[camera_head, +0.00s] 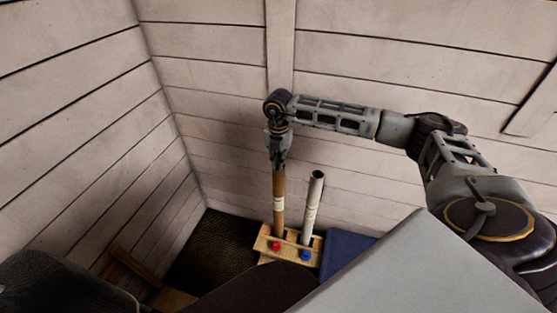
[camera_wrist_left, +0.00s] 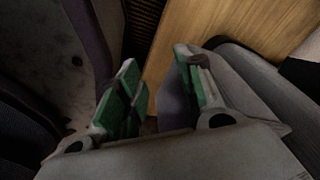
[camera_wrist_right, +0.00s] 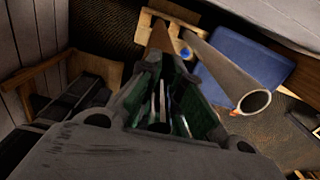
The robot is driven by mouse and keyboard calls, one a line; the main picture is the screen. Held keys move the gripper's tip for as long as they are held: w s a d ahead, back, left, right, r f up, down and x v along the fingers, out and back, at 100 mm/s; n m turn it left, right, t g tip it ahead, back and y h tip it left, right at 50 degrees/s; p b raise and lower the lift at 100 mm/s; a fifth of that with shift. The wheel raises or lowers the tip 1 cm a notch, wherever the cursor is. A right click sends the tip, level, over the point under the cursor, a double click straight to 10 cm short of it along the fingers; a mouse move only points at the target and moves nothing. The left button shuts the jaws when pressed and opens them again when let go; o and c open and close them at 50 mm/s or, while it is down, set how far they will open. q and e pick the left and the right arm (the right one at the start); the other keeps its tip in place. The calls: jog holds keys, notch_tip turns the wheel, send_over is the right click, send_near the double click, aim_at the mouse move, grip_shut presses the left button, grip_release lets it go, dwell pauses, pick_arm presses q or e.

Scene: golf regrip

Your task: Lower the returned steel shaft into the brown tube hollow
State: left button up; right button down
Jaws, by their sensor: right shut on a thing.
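The brown tube (camera_head: 279,186) stands upright in a wooden rack (camera_head: 264,243), with a pale label band on it. It also shows beyond the fingers in the right wrist view (camera_wrist_right: 159,38). My right gripper (camera_head: 277,158) points down directly above the brown tube's top. Its green-padded fingers (camera_wrist_right: 166,100) are shut on a thin pale piece of the steel shaft (camera_wrist_right: 157,100). Most of the shaft is hidden by the fingers, and how deep it sits in the tube cannot be told. My left gripper (camera_wrist_left: 160,90) is open and empty, away from the rack.
A grey tube (camera_head: 312,205) with an open mouth stands close to the right of the brown one. A red knob (camera_head: 276,245) and a blue knob (camera_head: 305,255) mark the rack's front. A blue box (camera_head: 345,250) lies at right. Plank walls stand close behind and left.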

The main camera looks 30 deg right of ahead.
dwell(0.3)
jog(key=c, duration=1.5)
grip_release()
jog(key=shift+r, duration=6.05)
jog(key=shift+s+a, duration=0.1)
